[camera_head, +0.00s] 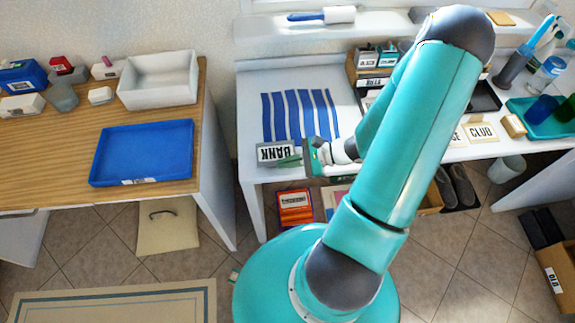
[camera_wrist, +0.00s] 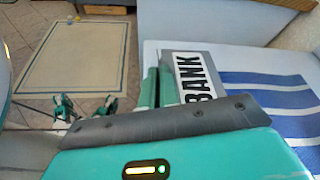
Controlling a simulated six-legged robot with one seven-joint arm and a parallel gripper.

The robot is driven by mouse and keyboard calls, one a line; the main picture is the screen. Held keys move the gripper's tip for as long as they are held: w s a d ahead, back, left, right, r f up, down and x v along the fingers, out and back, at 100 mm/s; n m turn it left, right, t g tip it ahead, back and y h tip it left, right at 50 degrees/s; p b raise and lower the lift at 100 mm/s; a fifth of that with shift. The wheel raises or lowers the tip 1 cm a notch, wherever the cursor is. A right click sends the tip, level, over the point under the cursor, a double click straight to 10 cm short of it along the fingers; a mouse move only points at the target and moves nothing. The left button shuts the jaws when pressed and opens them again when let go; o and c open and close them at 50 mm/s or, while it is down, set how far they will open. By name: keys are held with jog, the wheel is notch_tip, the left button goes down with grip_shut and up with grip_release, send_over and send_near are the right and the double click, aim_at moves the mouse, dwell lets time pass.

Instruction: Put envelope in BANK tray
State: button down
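A grey piece with a white label reading BANK (camera_head: 277,153) is at the front left corner of the white desk. It also shows in the wrist view (camera_wrist: 200,85), right beside my fingers. I cannot tell whether it is a tray or another flat thing. My gripper (camera_head: 291,160) is low at the desk's front edge, with its fingertips at the right end of this piece. In the wrist view its two green fingers (camera_wrist: 157,88) are close together with a narrow gap. Whether they hold something thin is unclear. I cannot make out an envelope.
A blue-and-white striped mat (camera_head: 300,115) lies behind the BANK piece. A blue tray (camera_head: 143,152) and a white bin (camera_head: 160,80) are on the wooden desk at left. A CLUD-like sign (camera_head: 482,132) and a teal tray (camera_head: 540,117) are at right. My arm hides the desk's middle.

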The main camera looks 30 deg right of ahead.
jog(key=shift+f, duration=1.05)
jog(key=shift+f, duration=0.1)
jog(key=c, duration=1.6)
grip_release()
jog(key=shift+c, duration=0.2)
